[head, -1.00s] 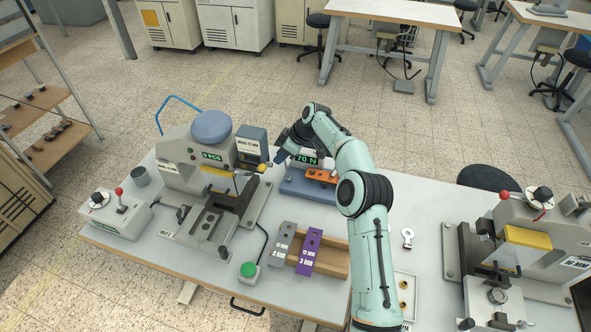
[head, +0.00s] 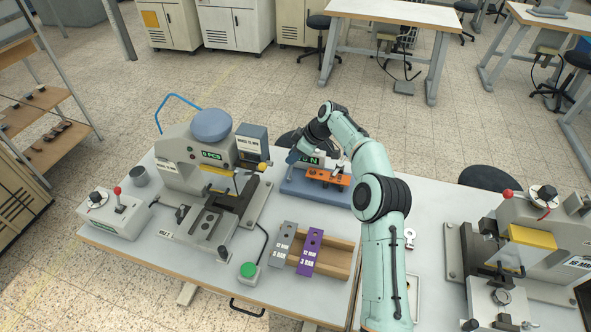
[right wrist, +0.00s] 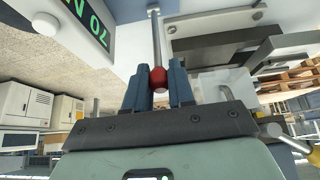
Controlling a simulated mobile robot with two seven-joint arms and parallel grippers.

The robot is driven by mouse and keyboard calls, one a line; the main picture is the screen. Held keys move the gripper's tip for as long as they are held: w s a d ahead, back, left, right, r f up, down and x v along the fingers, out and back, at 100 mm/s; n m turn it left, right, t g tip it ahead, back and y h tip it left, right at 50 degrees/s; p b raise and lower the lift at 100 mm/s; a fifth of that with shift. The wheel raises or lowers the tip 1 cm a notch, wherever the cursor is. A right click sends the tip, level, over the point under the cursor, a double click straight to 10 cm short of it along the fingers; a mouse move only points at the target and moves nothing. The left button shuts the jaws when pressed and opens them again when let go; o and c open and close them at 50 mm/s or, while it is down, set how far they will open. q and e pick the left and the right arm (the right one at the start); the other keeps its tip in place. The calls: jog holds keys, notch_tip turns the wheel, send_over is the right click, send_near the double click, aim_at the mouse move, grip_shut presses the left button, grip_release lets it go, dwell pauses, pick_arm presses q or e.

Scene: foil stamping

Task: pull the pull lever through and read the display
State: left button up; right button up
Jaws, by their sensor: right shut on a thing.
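The pull lever shows in the right wrist view as a thin metal rod (right wrist: 156,38) ending in a red ball knob (right wrist: 159,77). My right gripper (right wrist: 158,86) is shut on the red knob, one blue finger on each side. The display (right wrist: 92,22) shows green "70 N" in the right wrist view. In the head view the gripper covers part of the display (head: 313,161). My left gripper is not in view.
An orange part (head: 328,177) sits on the tester. A stamping press (head: 190,160) stands just left, with a wooden tray (head: 340,262) holding a grey and a purple strip in front. A second press (head: 535,235) stands at the right.

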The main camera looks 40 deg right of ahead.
jog(key=shift+s+d+f+b, duration=0.3)
jog(key=shift+s+d+f, duration=0.1)
jog(key=shift+s+d, duration=0.15)
jog(key=shift+s+d+f+b, duration=0.25)
jog(key=shift+s+d+f, duration=0.15)
jog(key=shift+s, duration=0.25)
jog(key=o, duration=0.9)
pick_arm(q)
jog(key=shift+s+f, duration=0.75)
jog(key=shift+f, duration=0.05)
pick_arm(e)
jog(key=shift+w, duration=0.1)
jog(key=shift+r, duration=0.1)
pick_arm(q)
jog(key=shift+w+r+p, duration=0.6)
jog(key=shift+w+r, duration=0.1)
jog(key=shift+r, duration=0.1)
pick_arm(e)
jog(key=v, duration=1.3)
jog(key=shift+r, duration=0.15)
